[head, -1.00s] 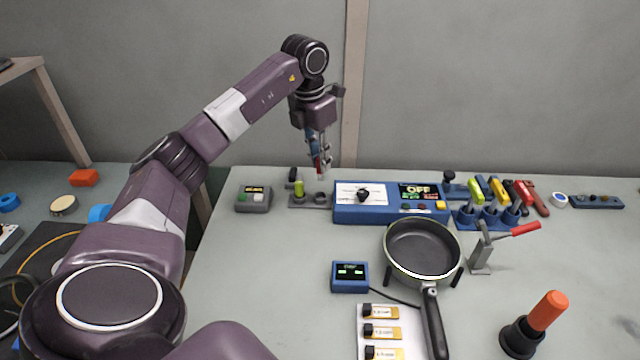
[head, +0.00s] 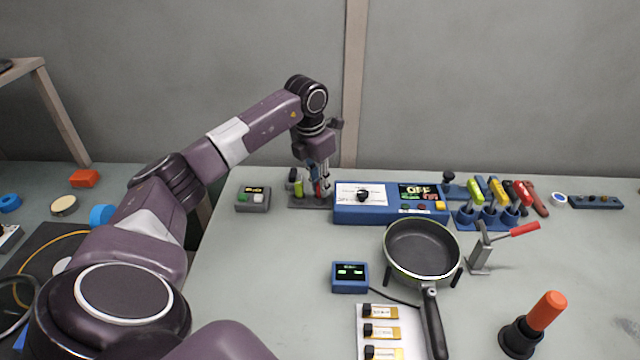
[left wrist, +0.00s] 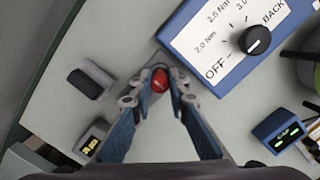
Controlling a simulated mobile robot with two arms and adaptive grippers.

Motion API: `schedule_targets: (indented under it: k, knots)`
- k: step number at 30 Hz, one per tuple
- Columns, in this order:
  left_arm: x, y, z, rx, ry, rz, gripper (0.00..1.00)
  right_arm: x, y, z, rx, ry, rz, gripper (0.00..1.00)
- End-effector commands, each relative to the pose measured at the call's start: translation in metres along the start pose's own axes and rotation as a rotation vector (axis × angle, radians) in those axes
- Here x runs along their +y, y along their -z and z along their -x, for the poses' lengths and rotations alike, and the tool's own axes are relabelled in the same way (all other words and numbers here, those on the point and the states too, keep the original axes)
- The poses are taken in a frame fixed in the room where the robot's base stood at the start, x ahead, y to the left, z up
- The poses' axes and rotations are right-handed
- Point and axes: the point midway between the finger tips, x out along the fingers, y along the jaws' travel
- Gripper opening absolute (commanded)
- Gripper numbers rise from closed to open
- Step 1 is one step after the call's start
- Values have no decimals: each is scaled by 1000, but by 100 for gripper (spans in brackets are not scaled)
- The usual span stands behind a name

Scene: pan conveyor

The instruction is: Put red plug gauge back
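The red plug gauge (left wrist: 160,81) shows in the left wrist view as a red round end between my left fingertips. In the head view a little of its red (head: 317,187) shows between the fingers. My left gripper (head: 319,186) is closed on it, pointing down at the small grey gauge stand (head: 297,203). The fingers hide the right part, so I cannot tell whether the red gauge is seated. My right gripper is not in view.
A blue torque tester (head: 375,214) stands close to the right of the stand. A grey button box (head: 253,200) is on its left. A black pan (head: 422,249) and a blue display box (head: 350,278) are nearer. The table left of the display box is clear.

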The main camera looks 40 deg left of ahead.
Motion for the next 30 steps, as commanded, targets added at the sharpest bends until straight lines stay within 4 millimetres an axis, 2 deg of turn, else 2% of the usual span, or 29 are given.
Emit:
schedule_targets:
  k: [10,14,17,24,30]
  knots:
    - [0,0,1,1,0,0,22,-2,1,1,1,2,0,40]
    - [0,-2,11,-3,-1,0,22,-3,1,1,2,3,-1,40]
    - [0,-2,27,-5,-1,0,22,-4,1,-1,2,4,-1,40]
    - [0,-2,81,-5,-1,0,22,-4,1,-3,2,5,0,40]
    - [0,-2,112,-2,0,0,22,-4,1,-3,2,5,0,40]
